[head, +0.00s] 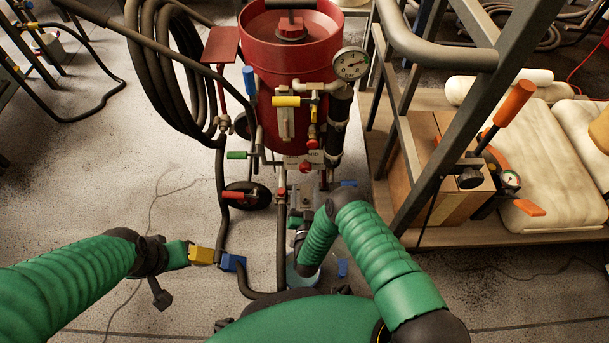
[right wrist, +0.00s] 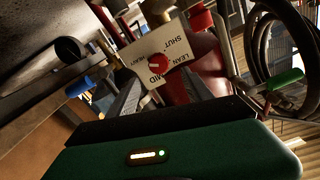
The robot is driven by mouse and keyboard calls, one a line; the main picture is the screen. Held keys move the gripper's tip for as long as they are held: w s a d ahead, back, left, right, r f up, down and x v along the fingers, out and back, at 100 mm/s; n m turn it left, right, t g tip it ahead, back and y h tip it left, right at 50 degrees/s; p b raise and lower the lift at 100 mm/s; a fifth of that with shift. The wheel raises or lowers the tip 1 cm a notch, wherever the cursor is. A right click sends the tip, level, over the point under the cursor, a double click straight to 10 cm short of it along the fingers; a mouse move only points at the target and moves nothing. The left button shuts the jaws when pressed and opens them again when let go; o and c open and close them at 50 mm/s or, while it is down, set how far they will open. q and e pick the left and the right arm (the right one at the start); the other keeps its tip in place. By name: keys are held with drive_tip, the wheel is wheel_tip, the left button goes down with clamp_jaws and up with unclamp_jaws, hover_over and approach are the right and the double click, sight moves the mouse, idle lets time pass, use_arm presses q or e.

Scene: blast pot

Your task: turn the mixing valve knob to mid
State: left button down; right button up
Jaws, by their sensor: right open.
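The mixing valve knob (head: 305,167) is a small red knob at the front of the red blast pot, below its hopper. In the right wrist view the knob (right wrist: 158,63) sits on a white label plate (right wrist: 172,42) with words including LEAN, SHUT, MID and HEAVY. I cannot tell where the knob points. My right gripper (head: 304,194) is just in front of and below the plate. In the right wrist view its dark fingers (right wrist: 168,90) are apart, with the knob beyond the gap. My left gripper (head: 180,254) is at lower left, away from the knob; its jaws are unclear.
The red pot (head: 290,70) carries a pressure gauge (head: 351,63), a yellow handle (head: 287,101) and a green handle (head: 236,155). Coiled hose (head: 165,60) hangs on its left. Floor at left is mostly clear.

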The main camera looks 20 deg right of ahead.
drive_tip(key=b+x, duration=0.3)
drive_tip(key=x, duration=0.5)
drive_tip(key=shift+w+d, duration=0.25)
drive_tip(key=shift+w, duration=0.05)
drive_tip(key=shift+c, duration=0.8)
drive_tip(key=shift+f, duration=0.1)
clamp_jaws()
